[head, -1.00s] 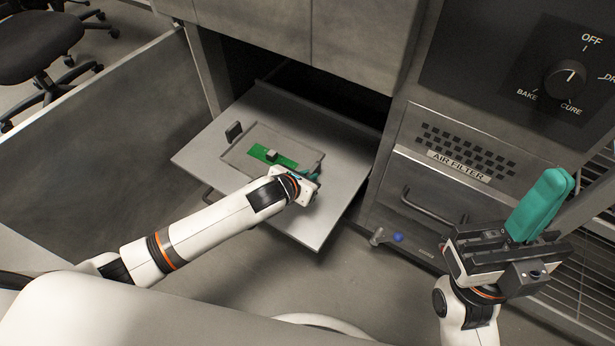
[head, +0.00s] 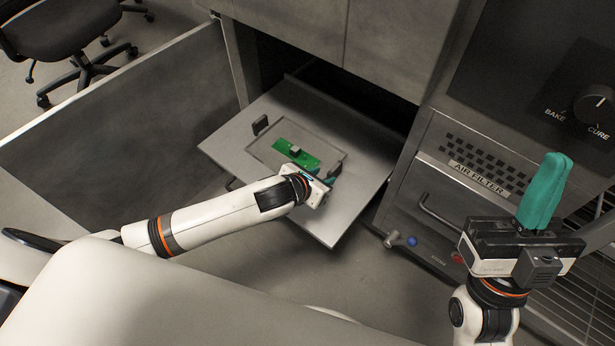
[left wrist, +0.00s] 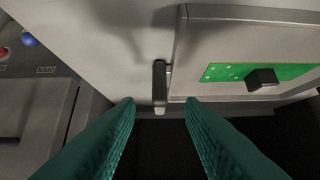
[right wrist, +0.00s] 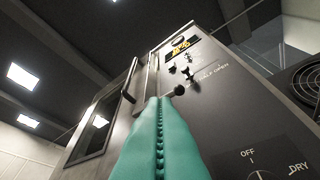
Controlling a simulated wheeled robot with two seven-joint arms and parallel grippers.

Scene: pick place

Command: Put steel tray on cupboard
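The steel tray (head: 268,152), shallow and grey with a black handle at each end, lies flat on a metal shelf (head: 232,143) pulled out of the cupboard (head: 290,22). A green circuit board (head: 297,153) with a dark block lies in the tray. My left gripper (head: 326,176) is at the tray's right end. In the left wrist view its teal fingers (left wrist: 160,106) are apart, with the tray's black handle (left wrist: 160,82) ahead in the gap; contact is not visible. My right gripper (head: 556,162) is raised, away from the tray, fingers together and empty.
The cupboard's dark opening (head: 345,95) lies behind the shelf. A grey panel (head: 120,125) stands left. The oven unit with an air filter panel (head: 470,170) is to the right, with a pull handle (head: 440,207) and a blue knob (head: 411,241). Open floor lies below the shelf.

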